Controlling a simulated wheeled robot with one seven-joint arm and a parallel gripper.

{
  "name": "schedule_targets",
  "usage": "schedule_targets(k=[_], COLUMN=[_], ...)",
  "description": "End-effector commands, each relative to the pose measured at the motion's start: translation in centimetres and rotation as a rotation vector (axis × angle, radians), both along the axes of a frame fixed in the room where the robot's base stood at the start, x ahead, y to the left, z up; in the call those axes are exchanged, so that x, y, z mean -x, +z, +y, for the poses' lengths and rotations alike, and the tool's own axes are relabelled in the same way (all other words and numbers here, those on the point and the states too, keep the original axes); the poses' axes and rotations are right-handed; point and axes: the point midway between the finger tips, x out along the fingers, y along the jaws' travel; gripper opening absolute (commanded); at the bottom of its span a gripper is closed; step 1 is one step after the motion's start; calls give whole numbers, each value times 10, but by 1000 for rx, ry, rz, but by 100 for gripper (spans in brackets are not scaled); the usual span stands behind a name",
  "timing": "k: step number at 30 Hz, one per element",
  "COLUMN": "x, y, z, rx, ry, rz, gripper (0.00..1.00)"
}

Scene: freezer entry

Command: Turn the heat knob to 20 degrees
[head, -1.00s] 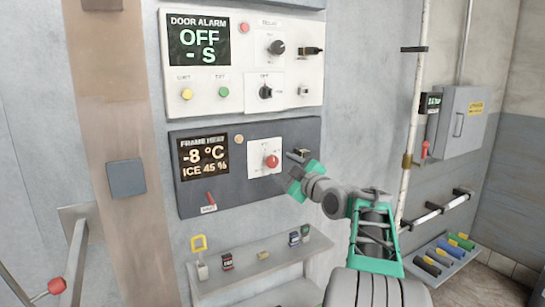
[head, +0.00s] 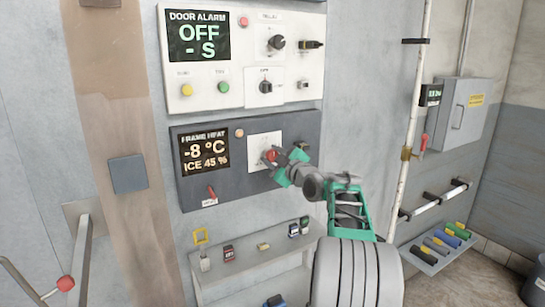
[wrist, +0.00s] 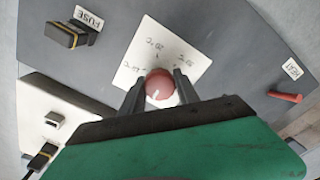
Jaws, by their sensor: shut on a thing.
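The red heat knob (head: 271,155) sits on a white dial plate on the dark frame heat panel (head: 230,190). In the wrist view the round knob (wrist: 159,85) lies between my two fingertips. My gripper (head: 278,160) is shut on the knob, with a finger on each side of it. The dial plate (wrist: 150,45) shows small marks around the knob, too blurred to read surely. The panel display (head: 204,150) reads -8 °C and ICE 45 %. A red switch lever (head: 212,192) labelled HEAT in the wrist view (wrist: 286,97) is below the display.
The white door alarm panel (head: 240,60) with knobs and buttons is just above. A black fuse switch (wrist: 68,36) is beside the dial plate. A shelf (head: 250,255) with small items juts out below. A pipe (head: 412,120) runs up the wall at right.

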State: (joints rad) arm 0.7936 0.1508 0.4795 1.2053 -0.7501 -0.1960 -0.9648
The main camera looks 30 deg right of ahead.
Motion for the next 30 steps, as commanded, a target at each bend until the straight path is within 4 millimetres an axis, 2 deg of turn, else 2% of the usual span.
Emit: schedule_targets(k=[1,12,23,30], x=[0,0,0,0], y=[0,0,-2,-3], z=[0,0,0,0], rx=[0,0,-41,-175], ry=[0,0,0,0], rz=[0,0,-3,-11], gripper=[29,0,0,0])
